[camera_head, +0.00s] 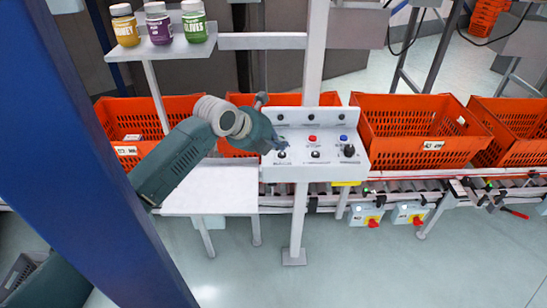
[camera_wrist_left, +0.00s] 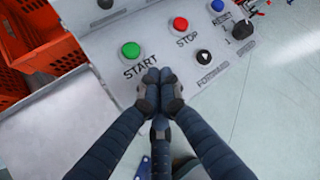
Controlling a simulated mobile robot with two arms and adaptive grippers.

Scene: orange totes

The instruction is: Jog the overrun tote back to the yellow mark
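My left gripper (camera_head: 279,144) is over the left part of the white control panel (camera_head: 298,171). In the left wrist view its fingertips (camera_wrist_left: 159,88) are drawn together with nothing seen between them, just below the green START button (camera_wrist_left: 131,50); contact with the panel cannot be told. The red STOP button (camera_wrist_left: 180,24), blue RESET button (camera_wrist_left: 217,5), black FORWARD button (camera_wrist_left: 204,57) and black knob (camera_wrist_left: 242,29) show to the right. Orange totes (camera_head: 420,152) stand in a row behind the panel. A yellow strip (camera_head: 346,183) shows below the panel's right end. My right gripper is out of view.
A roller conveyor (camera_head: 400,186) runs behind the panel. A white table (camera_head: 215,190) stands left of it. Jars (camera_head: 159,24) stand on a shelf (camera_head: 165,47) above. A blue post (camera_head: 85,150) blocks the left side. The front floor is mostly clear.

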